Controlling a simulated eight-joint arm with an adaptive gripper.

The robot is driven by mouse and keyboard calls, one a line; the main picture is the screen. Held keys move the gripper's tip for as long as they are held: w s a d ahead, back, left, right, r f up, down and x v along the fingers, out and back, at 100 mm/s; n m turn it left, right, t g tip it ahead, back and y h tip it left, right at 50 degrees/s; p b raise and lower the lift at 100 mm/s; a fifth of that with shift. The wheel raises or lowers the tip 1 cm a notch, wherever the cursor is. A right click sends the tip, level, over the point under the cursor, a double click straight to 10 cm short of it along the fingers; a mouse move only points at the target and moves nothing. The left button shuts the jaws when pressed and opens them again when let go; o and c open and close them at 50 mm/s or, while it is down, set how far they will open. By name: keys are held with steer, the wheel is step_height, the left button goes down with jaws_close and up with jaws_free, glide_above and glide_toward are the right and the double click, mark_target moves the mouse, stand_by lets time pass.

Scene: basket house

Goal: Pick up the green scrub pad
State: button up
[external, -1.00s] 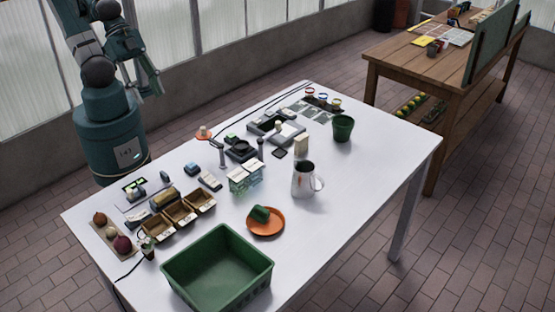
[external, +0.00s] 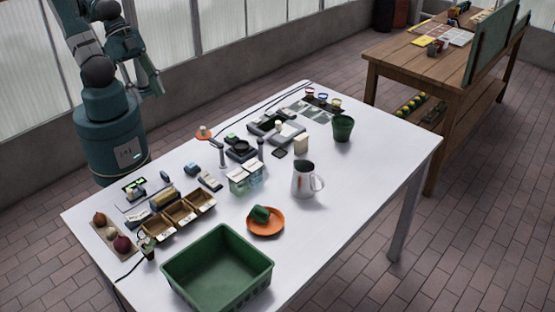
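A dark green object (external: 260,213) rests tilted in an orange saucer (external: 277,228) near the middle front of the white table. It is too small to tell whether it is the green scrub pad. Nothing else is clearly a green scrub pad at this size. My gripper (external: 154,88) hangs beside my base, beyond the table's far left edge, well away from the saucer. It touches nothing on the table. Its fingers are too small to tell whether they are open or shut.
A green basket (external: 218,226) stands at the front. Wooden bins (external: 180,214), small boxes (external: 240,184) and a dark scale (external: 241,150) lie along the far left side. A white pitcher (external: 304,180) and green pot (external: 343,128) stand right of them. The table's right side is clear.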

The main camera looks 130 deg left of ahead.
steer(key=c, duration=0.3)
steer(key=shift+c, duration=0.2)
